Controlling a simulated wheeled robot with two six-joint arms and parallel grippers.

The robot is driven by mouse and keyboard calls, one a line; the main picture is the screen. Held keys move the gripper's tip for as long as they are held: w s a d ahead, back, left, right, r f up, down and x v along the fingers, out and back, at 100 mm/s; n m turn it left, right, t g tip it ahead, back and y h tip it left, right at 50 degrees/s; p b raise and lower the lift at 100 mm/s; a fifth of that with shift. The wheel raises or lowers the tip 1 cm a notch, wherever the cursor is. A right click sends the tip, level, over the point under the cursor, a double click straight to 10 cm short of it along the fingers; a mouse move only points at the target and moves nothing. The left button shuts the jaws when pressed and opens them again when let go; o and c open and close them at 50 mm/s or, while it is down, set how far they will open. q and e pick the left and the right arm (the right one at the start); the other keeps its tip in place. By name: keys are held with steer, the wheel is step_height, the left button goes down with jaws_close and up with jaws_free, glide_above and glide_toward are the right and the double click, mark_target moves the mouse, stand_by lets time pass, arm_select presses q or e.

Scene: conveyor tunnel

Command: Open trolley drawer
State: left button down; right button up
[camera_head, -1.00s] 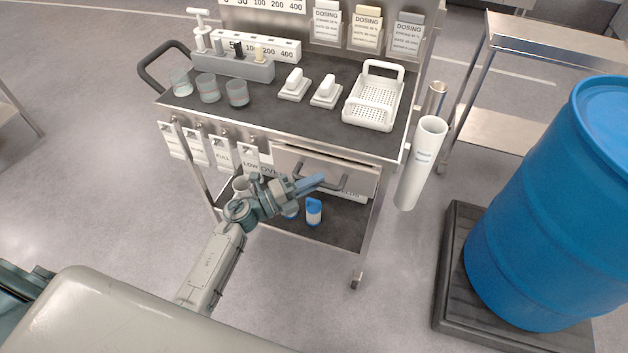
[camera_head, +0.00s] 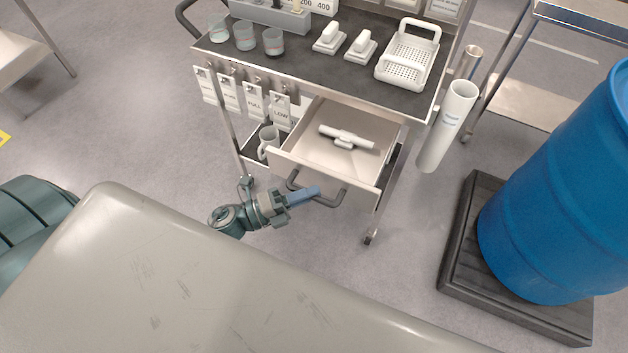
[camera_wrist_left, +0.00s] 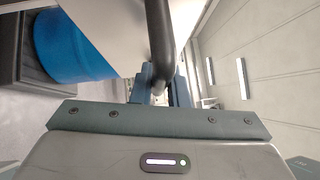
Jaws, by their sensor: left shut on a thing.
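The trolley drawer (camera_head: 312,161) is pulled out from under the trolley top, and its inside shows. A white handled part (camera_head: 347,138) lies in it. A dark bar handle (camera_head: 334,201) runs along the drawer front. My left gripper (camera_head: 312,193) is at this handle, shut on it. In the left wrist view the handle (camera_wrist_left: 159,45) passes between the two blue fingers of the gripper (camera_wrist_left: 161,86). My right gripper is not in view.
The trolley top (camera_head: 307,70) holds beakers (camera_head: 246,36), two white dispensers (camera_head: 330,38) and a white basket (camera_head: 408,55). A blue barrel (camera_head: 560,200) stands on a dark pallet (camera_head: 458,235) at the right. The floor left of the trolley is clear.

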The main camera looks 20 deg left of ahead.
arm_select(q)
steer(key=shift+s, duration=0.3)
steer(key=c, duration=1.4)
jaws_free()
